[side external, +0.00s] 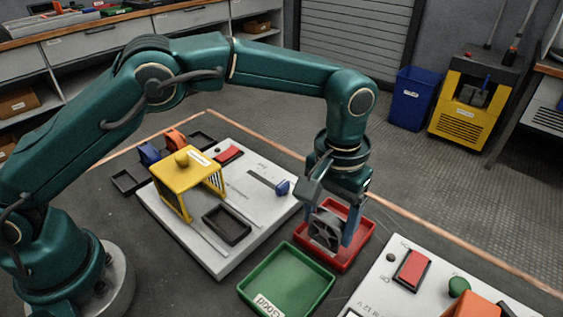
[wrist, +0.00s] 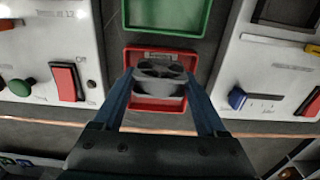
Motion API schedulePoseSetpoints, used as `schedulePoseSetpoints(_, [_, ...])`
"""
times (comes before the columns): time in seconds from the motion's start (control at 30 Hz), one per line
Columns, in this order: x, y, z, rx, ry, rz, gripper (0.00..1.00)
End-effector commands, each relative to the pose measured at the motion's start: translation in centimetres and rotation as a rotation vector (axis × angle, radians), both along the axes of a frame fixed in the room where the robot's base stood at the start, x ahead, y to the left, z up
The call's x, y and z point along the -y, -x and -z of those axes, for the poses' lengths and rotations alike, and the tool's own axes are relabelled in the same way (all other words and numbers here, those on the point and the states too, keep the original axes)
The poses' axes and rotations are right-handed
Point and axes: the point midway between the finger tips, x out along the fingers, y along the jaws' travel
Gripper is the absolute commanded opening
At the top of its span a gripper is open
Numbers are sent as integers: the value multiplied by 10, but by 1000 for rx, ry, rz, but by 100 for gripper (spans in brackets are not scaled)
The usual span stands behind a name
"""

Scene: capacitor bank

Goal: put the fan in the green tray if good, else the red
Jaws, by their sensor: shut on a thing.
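My gripper (side external: 335,228) points down over the red tray (side external: 371,225) and is shut on a dark grey fan (side external: 324,229). In the wrist view the fan (wrist: 160,77) sits between the two blue fingers of my gripper (wrist: 162,82), in front of the red tray (wrist: 134,57). Whether the fan touches the tray floor I cannot tell. The green tray (side external: 287,278) lies nearer the side camera, beside the red one, and looks empty. It also shows in the wrist view (wrist: 168,14). Its label reads "Good". The red tray's label is too small to read.
A white panel (side external: 165,215) with a yellow frame (side external: 187,180), a blue knob and a red switch stands left of the trays. Another white panel (side external: 380,290) with a red switch (side external: 412,268) and green button (side external: 458,286) stands right.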

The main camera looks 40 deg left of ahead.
Motion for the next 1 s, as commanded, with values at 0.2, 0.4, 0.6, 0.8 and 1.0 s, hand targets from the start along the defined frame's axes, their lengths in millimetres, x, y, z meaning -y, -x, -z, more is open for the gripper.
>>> schedulePoseSetpoints(0.2, [0, 0, 13, 0, 0, 0, 17])
schedulePoseSetpoints(0.4, [0, 0, 13, 1, 0, 0, 17])
schedulePoseSetpoints(0.6, [0, 0, 15, 1, 0, 0, 100])
schedulePoseSetpoints(0.8, [0, 0, 15, 1, 1, 0, 100])
schedulePoseSetpoints(1.0, [0, -2, -3, 6, 3, 0, 100])
